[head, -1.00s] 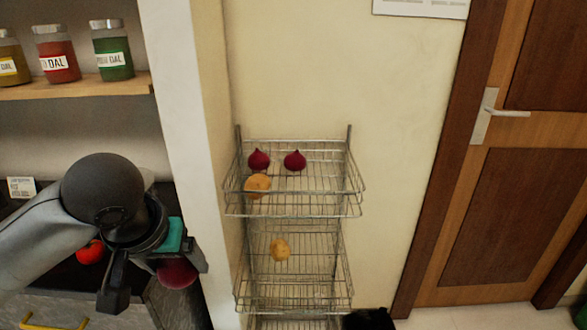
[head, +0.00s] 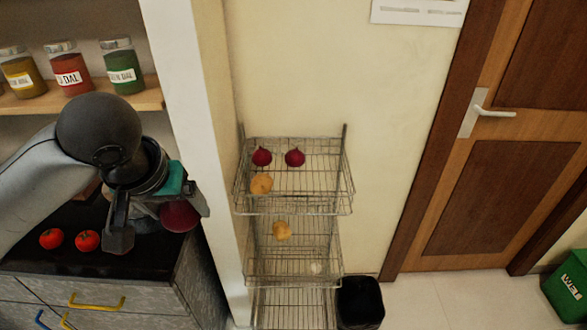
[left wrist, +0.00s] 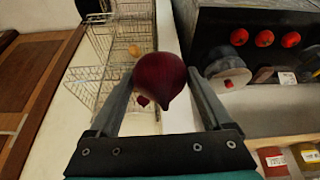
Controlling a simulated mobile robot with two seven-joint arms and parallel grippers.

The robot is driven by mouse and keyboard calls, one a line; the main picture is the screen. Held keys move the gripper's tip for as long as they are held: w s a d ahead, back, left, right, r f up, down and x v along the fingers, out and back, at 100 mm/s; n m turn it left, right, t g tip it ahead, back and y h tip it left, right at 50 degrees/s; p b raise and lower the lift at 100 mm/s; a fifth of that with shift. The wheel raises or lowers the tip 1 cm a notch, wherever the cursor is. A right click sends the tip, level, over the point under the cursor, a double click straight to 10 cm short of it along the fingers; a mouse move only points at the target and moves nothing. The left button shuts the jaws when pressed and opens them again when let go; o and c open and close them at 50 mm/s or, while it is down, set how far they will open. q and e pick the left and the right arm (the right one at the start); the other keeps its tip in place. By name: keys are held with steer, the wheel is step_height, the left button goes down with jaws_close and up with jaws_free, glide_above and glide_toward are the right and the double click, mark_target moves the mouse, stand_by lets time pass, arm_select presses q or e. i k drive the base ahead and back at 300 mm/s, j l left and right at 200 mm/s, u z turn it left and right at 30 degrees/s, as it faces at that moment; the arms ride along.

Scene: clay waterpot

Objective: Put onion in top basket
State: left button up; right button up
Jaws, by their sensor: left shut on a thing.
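My left gripper (head: 160,222) is shut on a dark red onion (head: 180,216), left of the wire rack and beside the white wall edge. In the left wrist view the onion (left wrist: 160,78) sits between the two fingers. The top basket (head: 330,208) of the wire rack holds two red onions (head: 262,156) (head: 295,157) at its back and a tan potato (head: 261,183) at its left front. The held onion is apart from the basket. My right gripper is not in view.
A lower basket (head: 262,275) holds another potato (head: 282,230). A white wall edge (head: 185,100) stands between counter and rack. A black bin (head: 360,302) stands right of the rack. Spice jars (head: 122,66) stand on a shelf.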

mark_target(325, 164)
steer(key=i+l, duration=0.15)
steer(key=l, duration=0.15)
steer(key=i+l+z, duration=0.1)
steer(key=l, duration=0.25)
steer(key=i+l, duration=0.25)
steer(key=l, duration=0.35)
steer(key=i+l+z, duration=0.1)
steer(key=l, duration=0.3)
steer(key=i+l, duration=0.15)
steer(key=l, duration=0.2)
steer(key=z, duration=0.05)
